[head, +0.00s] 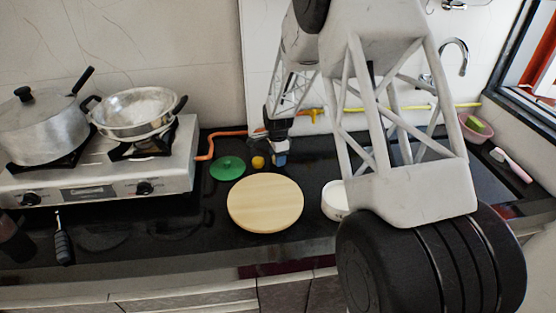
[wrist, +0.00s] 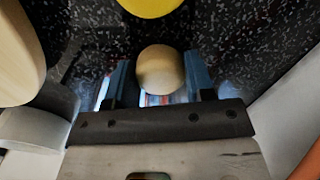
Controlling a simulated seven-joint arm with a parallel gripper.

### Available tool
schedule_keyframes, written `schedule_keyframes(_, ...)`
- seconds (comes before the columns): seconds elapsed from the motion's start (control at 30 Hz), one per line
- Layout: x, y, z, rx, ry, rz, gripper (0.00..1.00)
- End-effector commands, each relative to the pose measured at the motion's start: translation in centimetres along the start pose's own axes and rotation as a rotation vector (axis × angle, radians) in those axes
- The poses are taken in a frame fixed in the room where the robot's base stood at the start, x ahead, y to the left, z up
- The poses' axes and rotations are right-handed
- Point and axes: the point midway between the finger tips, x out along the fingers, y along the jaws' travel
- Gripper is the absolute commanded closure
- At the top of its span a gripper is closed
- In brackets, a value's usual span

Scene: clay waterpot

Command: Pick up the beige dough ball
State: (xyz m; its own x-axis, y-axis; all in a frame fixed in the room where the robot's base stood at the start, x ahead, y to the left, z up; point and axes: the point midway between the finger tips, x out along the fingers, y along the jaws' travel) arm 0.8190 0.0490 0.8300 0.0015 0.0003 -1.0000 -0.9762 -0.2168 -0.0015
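The beige dough ball (wrist: 160,70) shows in the wrist view as a small round ball between my gripper's two blue fingers. My gripper (wrist: 159,78) is open, with one finger on each side of the ball. The ball nearly fills the gap, and I cannot tell whether either finger touches it. In the head view my gripper (head: 280,159) is low over the black counter, behind the round wooden board (head: 265,203). I cannot make out the beige ball in the head view.
A yellow ball (head: 258,162) lies close to my gripper, also at the top of the wrist view (wrist: 150,5). A green lid (head: 228,168) lies left of it. A white bowl (head: 335,202) stands right of the board. The stove (head: 95,180) with pots is at left.

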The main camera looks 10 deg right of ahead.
Motion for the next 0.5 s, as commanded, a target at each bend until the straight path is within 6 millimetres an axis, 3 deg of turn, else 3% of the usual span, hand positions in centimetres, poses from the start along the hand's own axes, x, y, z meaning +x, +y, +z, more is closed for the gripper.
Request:
schedule_keyframes(0.03,0.00,0.00,0.00,0.000,0.000,0.000,0.62)
schedule_keyframes(0.13,-0.01,-0.01,0.00,0.000,0.000,0.000,0.75)
schedule_keyframes(0.5,-0.54,-0.04,0.00,0.000,0.000,-0.002,0.75)
